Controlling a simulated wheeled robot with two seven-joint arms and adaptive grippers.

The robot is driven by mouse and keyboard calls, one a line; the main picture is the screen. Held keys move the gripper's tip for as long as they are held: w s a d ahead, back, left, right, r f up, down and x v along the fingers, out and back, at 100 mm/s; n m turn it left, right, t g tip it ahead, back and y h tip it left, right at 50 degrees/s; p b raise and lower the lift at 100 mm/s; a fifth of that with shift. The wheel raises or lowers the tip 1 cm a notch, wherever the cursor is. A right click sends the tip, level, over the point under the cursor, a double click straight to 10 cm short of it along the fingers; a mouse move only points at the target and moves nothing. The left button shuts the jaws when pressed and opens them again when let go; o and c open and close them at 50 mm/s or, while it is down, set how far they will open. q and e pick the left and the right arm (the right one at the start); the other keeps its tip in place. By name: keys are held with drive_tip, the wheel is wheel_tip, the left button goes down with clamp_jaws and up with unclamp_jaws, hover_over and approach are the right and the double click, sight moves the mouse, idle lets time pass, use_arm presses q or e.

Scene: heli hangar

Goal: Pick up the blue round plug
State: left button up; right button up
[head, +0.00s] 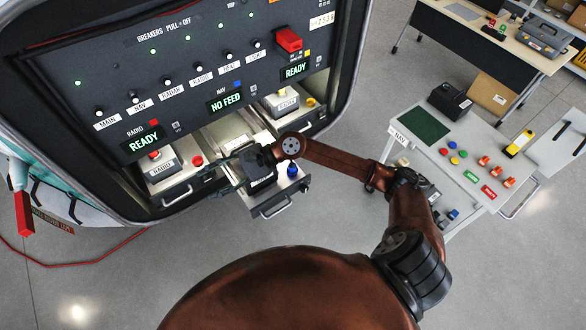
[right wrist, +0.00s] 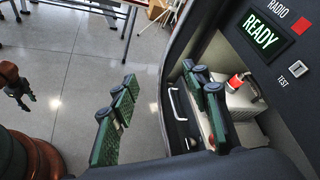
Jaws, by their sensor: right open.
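A blue round plug (head: 292,171) stands at the right side of the pulled-out middle drawer (head: 272,207), below the NO FEED display. Another small blue round piece (head: 455,160) lies on the grey cart among red and yellow ones. My right gripper (head: 226,168) is over the middle drawer, left of the blue plug and apart from it, its fingers pointing left. In the right wrist view its fingers (right wrist: 160,80) are spread with nothing between them; no blue plug shows there. A brown arm end with a dark gripper (right wrist: 18,92), seemingly my left, shows small at the left edge.
The breaker panel (head: 200,60) rises behind the drawers. The RADIO drawer (head: 165,190) with a red plug is at left, another drawer with a yellow plug (head: 310,102) at right. The cart (head: 420,150) stands right; a red cable (head: 80,262) lies on open floor.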

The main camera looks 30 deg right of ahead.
drive_tip(key=d+f+n+g+h, duration=0.1)
drive_tip(key=d+f+n+h, duration=0.3)
drive_tip(key=d+f, duration=0.1)
drive_tip(key=n+g+h, duration=0.2)
drive_tip(key=n+h, duration=0.3)
drive_tip(key=h, duration=0.4)
hover_over(293, 163)
drive_tip(key=f, duration=0.3)
drive_tip(key=shift+w+a+f, duration=0.1)
drive_tip(key=shift+a+f, duration=0.1)
drive_tip(key=shift+f, duration=0.2)
drive_tip(key=shift+d+f+g, duration=0.2)
drive_tip(key=shift+d+g, duration=0.1)
wheel_tip(293, 163, down, 2)
drive_tip(key=shift+a+f+p, duration=0.15)
drive_tip(key=shift+p, duration=0.45)
wheel_tip(293, 163, down, 4)
drive_tip(key=shift+f+p, duration=0.2)
drive_tip(key=shift+p, duration=0.85)
drive_tip(key=shift+f, duration=0.25)
use_arm(q)
wheel_tip(293, 163, up, 3)
drive_tip(key=shift+s+r, duration=0.1)
use_arm(e)
drive_tip(key=shift+c, duration=0.4)
